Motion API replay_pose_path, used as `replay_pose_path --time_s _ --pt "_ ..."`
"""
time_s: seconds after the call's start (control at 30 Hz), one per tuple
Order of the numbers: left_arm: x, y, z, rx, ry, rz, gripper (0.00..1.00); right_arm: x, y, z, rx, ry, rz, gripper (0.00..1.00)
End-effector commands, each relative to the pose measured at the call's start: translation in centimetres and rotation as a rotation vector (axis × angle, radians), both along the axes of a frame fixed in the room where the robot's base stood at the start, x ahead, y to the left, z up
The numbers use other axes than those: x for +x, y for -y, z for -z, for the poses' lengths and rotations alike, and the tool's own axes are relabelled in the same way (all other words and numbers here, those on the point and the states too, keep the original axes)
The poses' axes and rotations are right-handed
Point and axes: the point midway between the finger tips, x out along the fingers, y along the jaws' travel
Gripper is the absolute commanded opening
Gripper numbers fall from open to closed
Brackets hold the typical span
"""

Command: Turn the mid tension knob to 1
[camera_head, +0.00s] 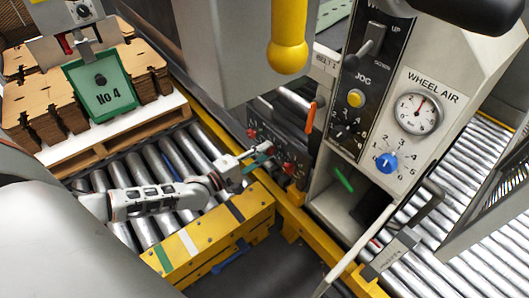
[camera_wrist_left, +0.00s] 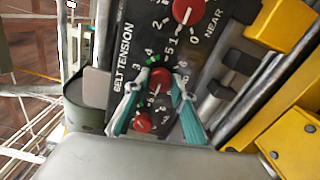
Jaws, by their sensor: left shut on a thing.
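The belt tension panel (camera_wrist_left: 128,30) is black with red knobs and white numbers. In the left wrist view, the mid knob (camera_wrist_left: 160,76) sits between an upper knob (camera_wrist_left: 186,11) marked NEAR and a lower knob (camera_wrist_left: 142,122). My left gripper (camera_wrist_left: 158,84) is shut on the mid knob, with a teal-tipped finger at each side. A green mark shows near its 4; its exact setting is hard to read. In the head view, my left gripper (camera_head: 257,160) is at the panel (camera_head: 279,143), partly covering it. My right gripper is not in view.
A yellow beam (camera_head: 215,235) lies in front of the panel, beside rollers. A grey console (camera_head: 365,110) with a blue dial (camera_head: 386,163) and an air gauge (camera_head: 418,112) stands to the right. A pallet of brown blanks (camera_head: 45,110) is at the left.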

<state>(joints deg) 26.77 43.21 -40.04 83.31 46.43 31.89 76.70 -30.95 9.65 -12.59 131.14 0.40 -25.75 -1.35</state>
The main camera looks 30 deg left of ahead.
Motion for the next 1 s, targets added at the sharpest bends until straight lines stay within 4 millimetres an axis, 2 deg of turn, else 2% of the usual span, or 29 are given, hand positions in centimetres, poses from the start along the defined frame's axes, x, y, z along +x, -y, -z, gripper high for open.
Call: replay_pose_path --time_s 0.37,0.4,0.47,0.83,1.0 --pt "-0.1 0.0 0.1 -0.002 -0.003 0.000 0.03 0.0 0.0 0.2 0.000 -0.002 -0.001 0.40" --pt "-0.1 0.0 0.1 -0.002 -0.003 0.000 0.30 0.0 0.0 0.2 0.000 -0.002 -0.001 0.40" --pt "-0.1 0.0 0.1 -0.002 -0.003 0.000 0.41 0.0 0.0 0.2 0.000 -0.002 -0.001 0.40" --pt "-0.2 -0.1 0.1 -0.003 -0.002 0.000 0.41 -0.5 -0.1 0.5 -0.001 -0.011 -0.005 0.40" --pt "-2.0 -0.7 0.2 -0.002 -0.005 0.001 0.41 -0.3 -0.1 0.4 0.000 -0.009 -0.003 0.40"
